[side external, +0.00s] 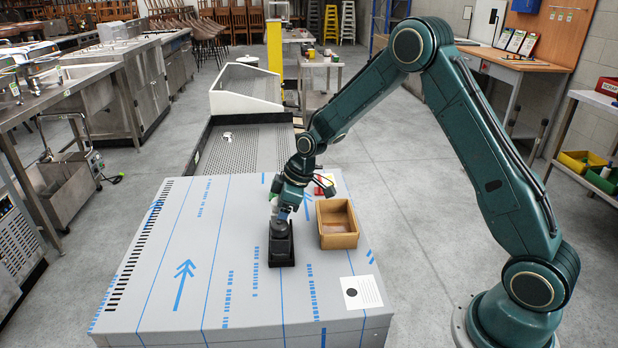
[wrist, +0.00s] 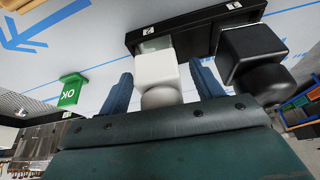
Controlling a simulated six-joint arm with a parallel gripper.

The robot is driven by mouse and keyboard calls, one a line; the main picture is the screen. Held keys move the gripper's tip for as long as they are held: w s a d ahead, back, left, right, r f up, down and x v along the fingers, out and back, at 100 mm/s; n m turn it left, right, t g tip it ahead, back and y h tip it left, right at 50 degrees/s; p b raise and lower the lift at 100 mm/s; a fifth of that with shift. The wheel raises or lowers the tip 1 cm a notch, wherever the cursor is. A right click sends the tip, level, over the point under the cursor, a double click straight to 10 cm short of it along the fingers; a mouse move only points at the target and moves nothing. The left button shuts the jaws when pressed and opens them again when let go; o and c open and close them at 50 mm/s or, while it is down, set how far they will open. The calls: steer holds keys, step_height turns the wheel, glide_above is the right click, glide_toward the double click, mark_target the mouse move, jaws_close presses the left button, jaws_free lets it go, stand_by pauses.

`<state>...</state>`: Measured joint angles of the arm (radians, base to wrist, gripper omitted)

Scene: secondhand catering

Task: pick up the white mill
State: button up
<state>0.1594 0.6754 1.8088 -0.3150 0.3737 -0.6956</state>
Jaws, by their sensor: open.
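The white mill (wrist: 154,68), a squared body with a rounded knob, shows in the wrist view between the two blue fingers of my gripper (wrist: 160,72). The fingers are apart, one on each side of it; I cannot tell whether either touches it. A black mill (wrist: 254,60) of similar shape stands just right of the right finger. Both are by a black tray (wrist: 285,12). In the side view my gripper (side external: 282,212) is low over the black tray (side external: 282,258), behind the black mill (side external: 281,230); the white mill is mostly hidden there.
A wooden box (side external: 338,240) stands right of the tray, with a red item (side external: 325,186) behind it. The film-covered worktop (side external: 225,285) is clear at left and front.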

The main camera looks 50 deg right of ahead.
steer(key=c, duration=1.2)
steer(key=shift+r, duration=0.1)
step_height(320, 180, up, 20)
stand_by(0.6)
